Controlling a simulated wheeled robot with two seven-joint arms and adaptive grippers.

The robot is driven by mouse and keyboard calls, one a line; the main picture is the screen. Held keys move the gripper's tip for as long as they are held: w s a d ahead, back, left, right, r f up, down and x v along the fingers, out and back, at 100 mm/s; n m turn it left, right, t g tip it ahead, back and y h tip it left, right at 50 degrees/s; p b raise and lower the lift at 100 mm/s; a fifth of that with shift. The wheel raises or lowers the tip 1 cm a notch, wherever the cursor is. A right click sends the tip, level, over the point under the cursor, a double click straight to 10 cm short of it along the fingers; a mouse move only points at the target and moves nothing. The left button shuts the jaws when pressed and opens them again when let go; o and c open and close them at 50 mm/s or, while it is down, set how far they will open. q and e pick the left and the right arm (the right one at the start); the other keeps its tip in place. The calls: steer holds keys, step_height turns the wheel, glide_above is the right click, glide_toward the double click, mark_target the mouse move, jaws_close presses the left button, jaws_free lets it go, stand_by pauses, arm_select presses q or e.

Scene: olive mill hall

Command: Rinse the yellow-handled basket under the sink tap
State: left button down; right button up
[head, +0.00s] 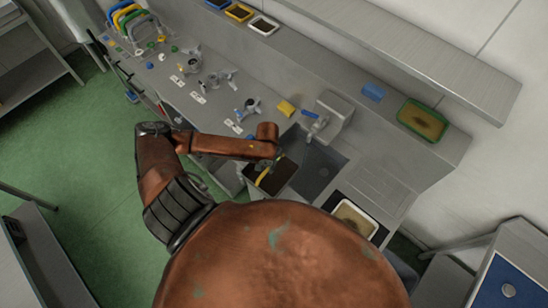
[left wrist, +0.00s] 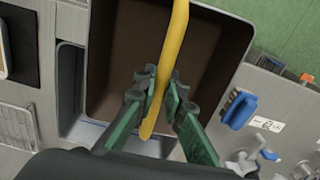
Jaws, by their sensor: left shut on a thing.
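The yellow-handled basket (head: 284,174) is a dark brown-lined box. It is at the left side of the steel sink (head: 322,170), and its open inside (left wrist: 125,50) fills much of the left wrist view. My left gripper (left wrist: 156,88) is shut on the yellow handle (left wrist: 176,40), which stands up between its green fingers. In the head view my left gripper (head: 270,165) is small and partly hidden by my arm. The tap (head: 318,128) is at the back of the sink, right of the basket. I cannot tell how high the basket hangs. My right gripper is out of view.
A yellow sponge-like block (head: 286,107) lies behind the sink. A white-rimmed tray (head: 340,219) stands to its right front, and a green-rimmed tray (head: 402,116) is on the back ledge. Several metal fittings and labels lie on the counter (head: 160,82) at left.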

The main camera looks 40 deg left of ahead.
mark_target(290, 162)
arm_select(q)
steer(key=shift+s+a, duration=0.1)
steer(key=shift+f, duration=0.1)
steer(key=shift+w+f, duration=0.1)
steer(key=shift+w, duration=0.25)
steer(key=w+b, duration=0.1)
steer(key=w+d+b, duration=0.1)
steer(key=w+b, duration=0.1)
steer(key=shift+w+d+f, duration=0.1)
steer(key=shift+d+f, duration=0.25)
steer(key=shift+f, duration=0.05)
steer(key=w+b, duration=0.2)
steer(key=w+d+b, duration=0.1)
steer(key=b, duration=0.1)
steer(key=w+d+f+b, duration=0.1)
steer(key=w+b, duration=0.1)
steer(key=shift+w+d+f, duration=0.1)
steer(key=shift+w+d, duration=0.1)
steer(key=shift+w, duration=0.1)
steer(key=shift+w+d+f, duration=0.1)
steer(key=shift+w+d, duration=0.15)
steer(key=shift+w, duration=0.35)
steer(key=shift+w+d+f, duration=0.1)
steer(key=shift+w+d, duration=0.15)
steer(key=shift+w, duration=0.35)
steer(key=shift+w+d, duration=0.25)
steer(key=shift+w, duration=0.35)
steer(key=shift+p, duration=0.35)
